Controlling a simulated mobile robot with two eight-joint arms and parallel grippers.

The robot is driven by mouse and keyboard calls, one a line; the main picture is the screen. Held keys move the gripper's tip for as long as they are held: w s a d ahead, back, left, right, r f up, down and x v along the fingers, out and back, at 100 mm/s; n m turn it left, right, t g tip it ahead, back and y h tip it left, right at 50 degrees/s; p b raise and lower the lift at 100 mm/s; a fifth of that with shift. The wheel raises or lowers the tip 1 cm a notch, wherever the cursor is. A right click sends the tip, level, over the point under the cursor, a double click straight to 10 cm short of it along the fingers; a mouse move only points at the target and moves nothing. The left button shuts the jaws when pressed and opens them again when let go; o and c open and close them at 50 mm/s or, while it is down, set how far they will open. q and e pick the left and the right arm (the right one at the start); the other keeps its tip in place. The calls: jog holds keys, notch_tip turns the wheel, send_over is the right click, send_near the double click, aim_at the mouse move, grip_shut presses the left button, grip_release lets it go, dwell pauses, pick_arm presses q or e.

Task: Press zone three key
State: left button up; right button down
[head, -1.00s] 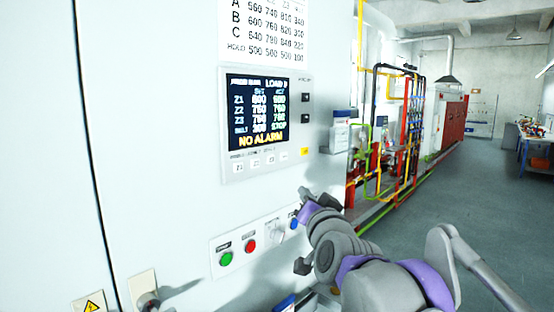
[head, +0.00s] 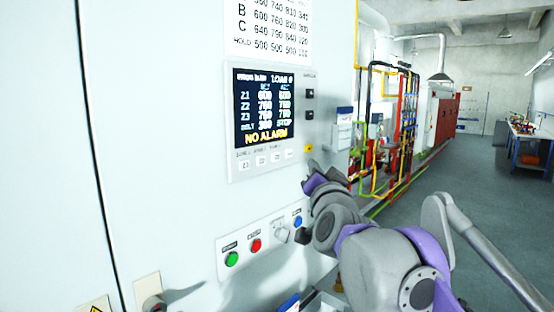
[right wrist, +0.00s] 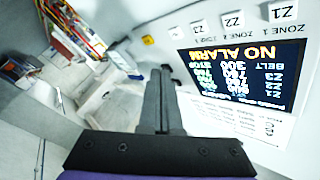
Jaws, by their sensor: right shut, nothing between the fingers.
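The control panel (head: 233,150) has a dark screen (head: 265,105) reading NO ALARM and a row of small white keys under it. The zone three key (head: 275,157) is third from the left, after Z1 (head: 244,165) and Z2 (head: 261,161). My right gripper (head: 309,172) is just to the lower right of this row. In the right wrist view its dark fingers (right wrist: 162,72) are shut and empty, pointing up past the panel, with the keys Z1 (right wrist: 283,11) and Z2 (right wrist: 232,19) to their upper right. They appear apart from the keys. My left gripper is not in view.
Below the panel are a green button (head: 231,259), a red button (head: 256,245), a grey selector (head: 281,234) and a blue button (head: 298,221). A printed chart (head: 268,28) hangs above.

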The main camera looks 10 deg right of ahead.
aim_at(276, 157)
jog(key=w+a, duration=0.4)
jog(key=w, duration=0.2)
jog(key=shift+a, duration=0.3)
dwell(1.8)
jog(key=shift+w+a+f+p, duration=0.1)
jog(key=shift+w+a+p, duration=0.2)
jog(key=shift+w+a, duration=0.2)
jog(key=shift+w, duration=0.05)
dwell(0.7)
jog(key=shift+s+d, duration=0.1)
dwell(0.4)
jog(key=shift+s+d, duration=0.4)
jog(key=shift+s, duration=0.15)
